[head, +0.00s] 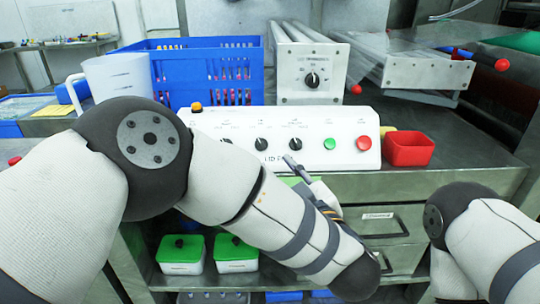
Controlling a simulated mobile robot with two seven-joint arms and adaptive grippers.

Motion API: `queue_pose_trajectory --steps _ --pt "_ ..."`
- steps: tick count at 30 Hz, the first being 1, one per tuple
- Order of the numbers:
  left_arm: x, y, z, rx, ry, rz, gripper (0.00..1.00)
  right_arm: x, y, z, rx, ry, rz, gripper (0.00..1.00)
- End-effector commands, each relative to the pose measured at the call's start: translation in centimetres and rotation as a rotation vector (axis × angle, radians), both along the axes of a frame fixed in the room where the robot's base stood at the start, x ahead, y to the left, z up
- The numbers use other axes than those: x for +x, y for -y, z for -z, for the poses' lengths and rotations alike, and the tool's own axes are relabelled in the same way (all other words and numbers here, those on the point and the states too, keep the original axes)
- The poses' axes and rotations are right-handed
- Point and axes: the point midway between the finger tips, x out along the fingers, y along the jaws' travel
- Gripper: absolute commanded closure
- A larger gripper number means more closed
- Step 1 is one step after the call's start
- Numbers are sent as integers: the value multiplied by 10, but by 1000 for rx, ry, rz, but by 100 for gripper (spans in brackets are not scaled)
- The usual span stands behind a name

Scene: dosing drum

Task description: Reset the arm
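My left arm comes in from the left and crosses in front of the white control panel (345,157). My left gripper (291,163) shows as a slim grey tip just in front of the panel's lower middle, below the black knobs. Its body is mostly hidden behind my forearm, and I cannot tell whether its fingers are apart. Nothing is seen held in it. My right arm shows at the bottom right; its gripper is out of view.
The panel has a green button (330,144) and a red button (363,143). A red bin (409,149) stands to its right. A blue crate (208,56), a white jug (118,76) and a metal unit (309,66) stand behind. Drawers (388,222) are below the bench.

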Motion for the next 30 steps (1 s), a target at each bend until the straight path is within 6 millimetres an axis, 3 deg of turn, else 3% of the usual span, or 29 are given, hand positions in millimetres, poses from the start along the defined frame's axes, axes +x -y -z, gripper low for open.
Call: queue_pose_trajectory --steps 5,13,15,17,19,21,23,24,26,27,29,30 --pt "-18 6 0 -1 1 1 71 0 0 0 0 0 0 100" --pt "-19 6 0 0 0 0 71 0 0 0 0 0 0 100" --pt "-17 4 10 13 -19 27 71 0 0 0 0 1 0 100" --pt "-15 -3 38 41 -76 97 71 1 0 -1 0 5 0 100" --pt "-21 -19 92 87 -205 217 71 3 0 -3 1 11 0 100" --pt "-42 -42 153 124 -379 336 71 5 0 -5 0 17 0 100" --pt "-71 -66 201 144 -537 418 71 6 0 -6 0 21 0 100" --pt "-95 -82 229 152 -643 460 71 7 0 -7 0 24 0 100" --pt "-135 -109 264 155 -805 512 71 8 0 -8 0 28 0 100" --pt "-166 -127 284 151 -916 538 71 9 0 -8 0 30 0 100" --pt "-214 -155 306 139 -1080 570 71 10 0 -9 1 34 0 100" --pt "-248 -173 317 124 -1190 583 71 10 0 -10 1 36 0 100"
